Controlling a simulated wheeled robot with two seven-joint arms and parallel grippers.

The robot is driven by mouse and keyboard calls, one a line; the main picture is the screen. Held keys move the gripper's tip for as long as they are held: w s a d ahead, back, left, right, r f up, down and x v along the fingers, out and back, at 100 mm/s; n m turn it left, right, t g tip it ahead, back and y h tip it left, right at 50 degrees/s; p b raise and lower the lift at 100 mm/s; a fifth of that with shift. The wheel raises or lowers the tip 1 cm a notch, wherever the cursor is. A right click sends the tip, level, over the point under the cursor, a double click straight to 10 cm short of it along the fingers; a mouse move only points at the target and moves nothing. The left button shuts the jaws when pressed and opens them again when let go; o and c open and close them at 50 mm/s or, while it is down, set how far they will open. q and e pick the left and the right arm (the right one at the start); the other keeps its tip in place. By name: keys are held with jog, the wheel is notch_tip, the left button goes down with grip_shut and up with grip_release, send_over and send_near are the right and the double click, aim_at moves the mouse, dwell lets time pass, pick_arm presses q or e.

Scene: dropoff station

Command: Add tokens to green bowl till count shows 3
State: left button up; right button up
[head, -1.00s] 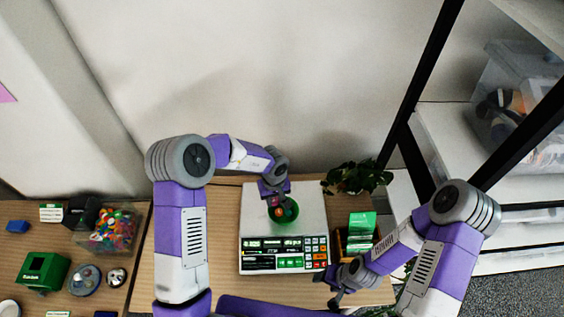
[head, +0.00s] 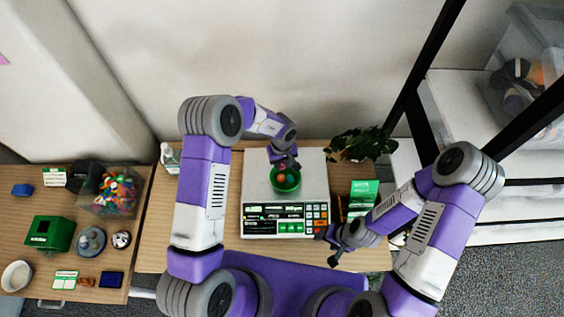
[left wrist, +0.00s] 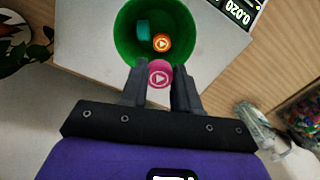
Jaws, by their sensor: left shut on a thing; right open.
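My left gripper (left wrist: 159,90) is shut on a pink token (left wrist: 159,75) with a white play-style mark, held at the near rim of the green bowl (left wrist: 125,45). In the bowl lie an orange token (left wrist: 161,42) and a teal token (left wrist: 143,31). In the head view the green bowl (head: 287,187) sits on the pan of a white counting scale (head: 312,172), with my left gripper (head: 286,164) just above its back edge. The scale's display (head: 273,211) is too small to read there. My right gripper (head: 328,250) is open and empty, right of the scale's front.
A plant (head: 362,144) and a green box (head: 364,190) stand right of the scale. On the left table are a clear bin of colourful pieces (head: 110,190), a green box (head: 50,233), a white bowl (head: 17,276) and small items. A shelf rack (head: 470,110) stands at right.

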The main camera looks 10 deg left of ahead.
aim_at(282, 166)
pick_arm(q)
jog(key=o, duration=1.1)
jog(key=shift+c, duration=0.2)
notch_tip(282, 166, up, 8)
jog(key=shift+f, duration=0.2)
